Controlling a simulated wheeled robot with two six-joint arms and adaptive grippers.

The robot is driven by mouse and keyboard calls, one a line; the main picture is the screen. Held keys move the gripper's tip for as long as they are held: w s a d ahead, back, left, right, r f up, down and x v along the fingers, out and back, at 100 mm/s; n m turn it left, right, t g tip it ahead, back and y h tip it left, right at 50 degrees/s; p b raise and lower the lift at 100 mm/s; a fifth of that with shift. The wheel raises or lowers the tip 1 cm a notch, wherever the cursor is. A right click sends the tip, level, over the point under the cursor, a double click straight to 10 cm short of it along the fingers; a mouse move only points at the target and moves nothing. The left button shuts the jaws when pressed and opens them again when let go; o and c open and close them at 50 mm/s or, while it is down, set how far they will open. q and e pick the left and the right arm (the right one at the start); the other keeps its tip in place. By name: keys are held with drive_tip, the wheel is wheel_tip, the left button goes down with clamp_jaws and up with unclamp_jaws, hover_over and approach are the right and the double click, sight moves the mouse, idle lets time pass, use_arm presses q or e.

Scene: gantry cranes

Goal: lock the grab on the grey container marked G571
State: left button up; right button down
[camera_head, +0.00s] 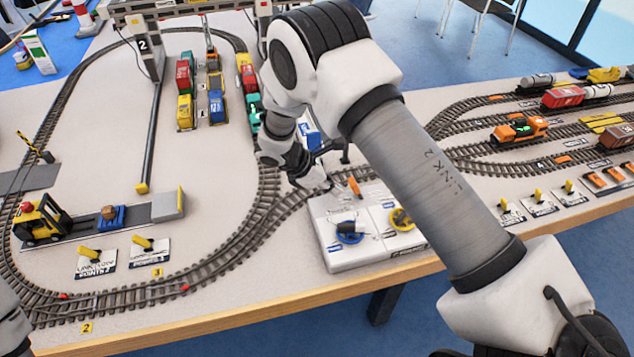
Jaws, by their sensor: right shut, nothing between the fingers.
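My right gripper (326,184) is shut and empty above the back edge of a white control box (340,262). Its tips are close to an orange lever (355,187); I cannot tell whether they touch it. The box also bears a blue handwheel (349,234) and a yellow handwheel (402,220). The gantry crane (190,8) marked 2 stands at the top, cut off by the frame. I cannot make out the grab or a grey container marked G571; my right arm covers part of that area. My left gripper is out of view.
Stacked coloured containers (185,80) and wagons stand under the gantry. Track loops (75,95) cross the table. Trains (520,130) stand at right.

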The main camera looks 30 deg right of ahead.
drive_tip(key=shift+s+d+r, duration=0.2)
drive_tip(key=shift+d+r, duration=0.05)
drive_tip(key=shift+d, duration=0.15)
drive_tip(key=shift+s+d+r, duration=0.15)
drive_tip(key=shift+d+r, duration=0.05)
drive_tip(key=shift+d, duration=0.2)
drive_tip(key=shift+w+f, duration=0.1)
drive_tip(key=shift+p, duration=0.3)
